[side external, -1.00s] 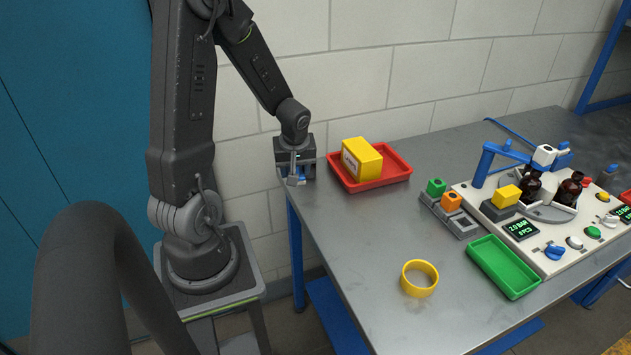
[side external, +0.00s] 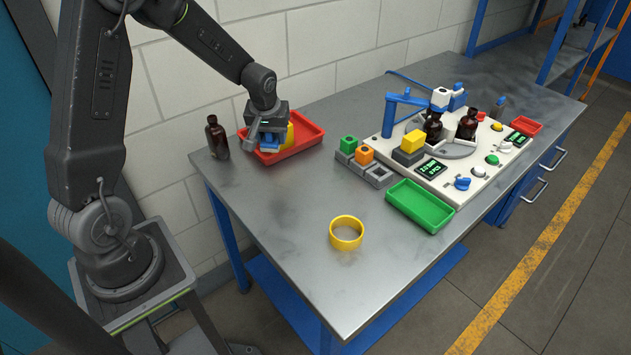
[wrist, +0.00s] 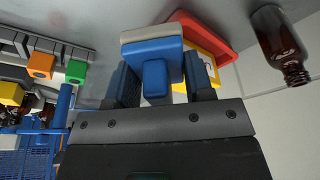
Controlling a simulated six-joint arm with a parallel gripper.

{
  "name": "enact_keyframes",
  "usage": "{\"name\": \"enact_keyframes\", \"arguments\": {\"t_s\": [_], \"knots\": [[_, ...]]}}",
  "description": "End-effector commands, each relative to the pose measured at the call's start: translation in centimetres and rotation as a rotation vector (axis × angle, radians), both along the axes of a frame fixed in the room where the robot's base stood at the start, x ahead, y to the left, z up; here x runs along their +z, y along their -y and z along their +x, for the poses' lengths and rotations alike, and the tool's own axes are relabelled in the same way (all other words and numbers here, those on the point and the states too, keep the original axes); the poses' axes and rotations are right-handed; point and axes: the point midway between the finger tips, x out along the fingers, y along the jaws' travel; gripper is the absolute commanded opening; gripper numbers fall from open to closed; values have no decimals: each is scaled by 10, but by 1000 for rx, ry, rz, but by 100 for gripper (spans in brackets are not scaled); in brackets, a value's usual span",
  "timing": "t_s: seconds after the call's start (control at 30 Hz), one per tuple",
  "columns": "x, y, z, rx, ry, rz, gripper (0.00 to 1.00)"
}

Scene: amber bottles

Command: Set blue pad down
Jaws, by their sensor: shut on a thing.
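My gripper (side external: 265,141) is in front of the yellow box, at the near left part of the red tray in the side view. It is shut on the blue pad (wrist: 150,52), whose blue grip sits between both fingers in the wrist view. The pad has a pale grey layer on its far side. In the side view the blue pad (side external: 267,148) shows only partly under the gripper. I cannot tell whether it touches anything below. The rack (side external: 380,175) holds a green block (side external: 348,144) and an orange block (side external: 364,155); its near right slot is empty.
The red tray (side external: 311,133) holds the yellow box (side external: 290,135), mostly hidden. A brown bottle (side external: 216,137) stands left of my gripper. A yellow ring (side external: 346,233) and a green tray (side external: 420,205) lie nearer the front. The bottle station (side external: 455,165) is at right. The table's middle is clear.

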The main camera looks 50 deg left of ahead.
Motion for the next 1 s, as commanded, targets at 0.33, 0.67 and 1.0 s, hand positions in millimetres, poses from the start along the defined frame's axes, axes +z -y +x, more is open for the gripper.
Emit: {"name": "enact_keyframes", "arguments": {"t_s": [0.33,0.67,1.0], "knots": [[-43,58,43,-12,-3,0,24],[-67,90,69,-3,0,0,24],[-105,90,68,-4,-2,-1,24]]}}
